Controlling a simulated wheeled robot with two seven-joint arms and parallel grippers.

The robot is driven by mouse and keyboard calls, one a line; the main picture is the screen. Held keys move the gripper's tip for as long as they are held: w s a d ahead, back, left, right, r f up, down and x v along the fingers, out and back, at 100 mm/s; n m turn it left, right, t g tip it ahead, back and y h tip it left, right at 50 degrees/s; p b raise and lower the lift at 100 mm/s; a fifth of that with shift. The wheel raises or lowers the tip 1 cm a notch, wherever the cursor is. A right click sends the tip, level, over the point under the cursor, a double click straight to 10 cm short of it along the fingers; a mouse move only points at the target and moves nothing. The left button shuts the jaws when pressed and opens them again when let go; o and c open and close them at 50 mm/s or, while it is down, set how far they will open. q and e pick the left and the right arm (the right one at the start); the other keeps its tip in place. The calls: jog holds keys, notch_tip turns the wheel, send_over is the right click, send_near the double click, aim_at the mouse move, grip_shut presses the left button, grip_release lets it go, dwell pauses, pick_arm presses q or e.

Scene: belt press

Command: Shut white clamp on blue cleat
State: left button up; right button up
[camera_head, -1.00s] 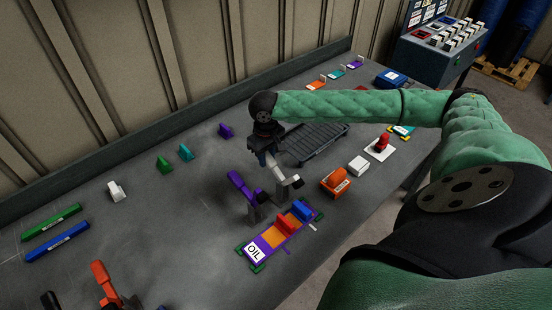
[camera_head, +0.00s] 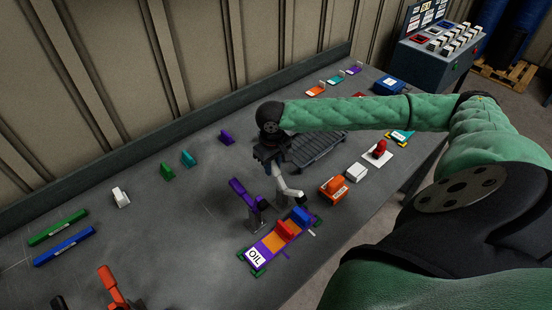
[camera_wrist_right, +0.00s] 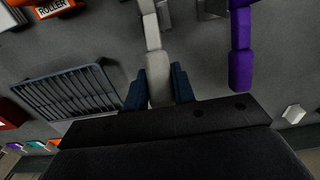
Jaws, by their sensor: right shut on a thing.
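The white clamp (camera_head: 290,192) stands behind the blue cleat (camera_head: 300,214), its handle raised. My right gripper (camera_head: 272,160) is shut on this handle from above. In the right wrist view the pale handle (camera_wrist_right: 158,88) sits between the two dark blue fingertips of the gripper (camera_wrist_right: 159,90). The blue cleat stands at the right end of the purple plate (camera_head: 253,257) marked OIL, beside a red cleat (camera_head: 285,229). The clamp and blue cleat look apart, but their exact contact is unclear.
A purple clamp (camera_head: 244,192) stands just left of the white one, with its handle (camera_wrist_right: 240,50) close to my right gripper. A dark ribbed tray (camera_head: 318,150) lies behind. An orange roller block (camera_head: 333,188) and white block (camera_head: 356,172) stand to the right.

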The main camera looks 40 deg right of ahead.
jog(key=shift+s+d+r+p, duration=0.1)
jog(key=shift+s+r+p, duration=0.2)
jog(key=shift+s+p, duration=0.3)
jog(key=shift+s+r+p, duration=0.25)
jog(key=shift+s+p, duration=0.6)
jog(key=shift+s, duration=0.15)
jog(key=shift+s+d, duration=0.2)
jog(key=shift+s, duration=0.95)
jog(key=shift+s+f, duration=0.15)
jog(key=shift+s, duration=0.4)
